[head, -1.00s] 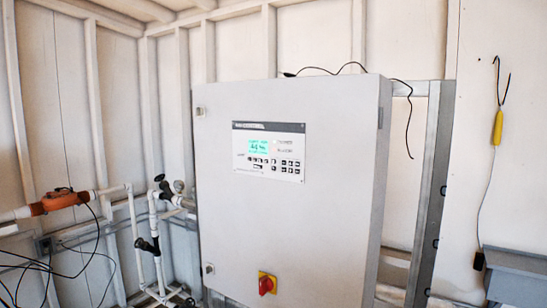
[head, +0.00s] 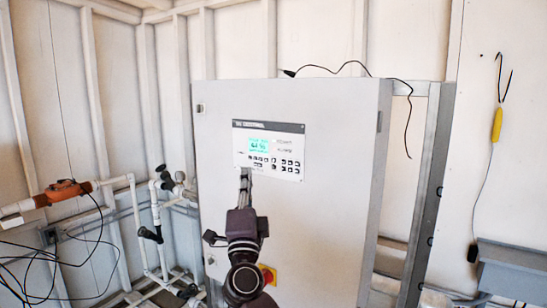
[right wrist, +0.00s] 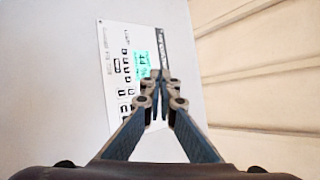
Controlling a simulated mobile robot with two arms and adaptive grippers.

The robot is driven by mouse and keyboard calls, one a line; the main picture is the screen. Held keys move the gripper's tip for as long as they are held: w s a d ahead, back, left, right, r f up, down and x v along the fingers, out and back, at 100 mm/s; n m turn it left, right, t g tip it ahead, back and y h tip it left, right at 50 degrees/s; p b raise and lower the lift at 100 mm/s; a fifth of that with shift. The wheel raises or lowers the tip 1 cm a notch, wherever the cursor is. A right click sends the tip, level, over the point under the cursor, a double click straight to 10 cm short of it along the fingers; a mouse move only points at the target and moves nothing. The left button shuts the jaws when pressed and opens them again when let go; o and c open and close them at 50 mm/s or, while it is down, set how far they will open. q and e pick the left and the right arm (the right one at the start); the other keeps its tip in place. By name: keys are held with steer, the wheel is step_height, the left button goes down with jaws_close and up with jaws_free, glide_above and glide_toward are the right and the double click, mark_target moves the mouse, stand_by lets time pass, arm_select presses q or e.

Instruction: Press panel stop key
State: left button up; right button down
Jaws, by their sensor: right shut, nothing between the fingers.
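The control panel (head: 290,128) is a white plate with a dark top strip, a lit green display (head: 258,145) and rows of small dark keys (head: 288,164). It is on the front of a tall grey cabinet (head: 335,215). My right gripper (head: 245,173) is shut and empty, with its tips at the panel's lower left edge, below the display. In the right wrist view the closed fingertips (right wrist: 160,75) overlap the panel (right wrist: 108,60) beside the display (right wrist: 143,66). I cannot tell whether they touch it. Key labels are too small to read. My left gripper is not in view.
A red and yellow rotary switch (head: 268,273) sits low on the cabinet, partly hidden by my right arm. White pipes (head: 140,225) with an orange fitting (head: 62,191) stand left. A black cable (head: 330,70) lies over the cabinet's top. A yellow-handled tool (head: 496,125) hangs right.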

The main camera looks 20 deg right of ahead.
mark_target(274, 160)
steer(key=shift+s+r, duration=0.1)
steer(key=shift+r, duration=0.3)
steer(key=shift+d, duration=0.15)
steer(key=w+d+b, duration=0.2)
steer(key=d, duration=0.1)
steer(key=w+d+b, duration=0.2)
steer(key=w+d, duration=0.1)
steer(key=shift+w+d, duration=0.2)
steer(key=shift+d, duration=0.15)
steer(key=shift+w+d, duration=0.1)
stand_by(1.2)
steer(key=shift+w+d, duration=0.2)
steer(key=shift+d, duration=0.05)
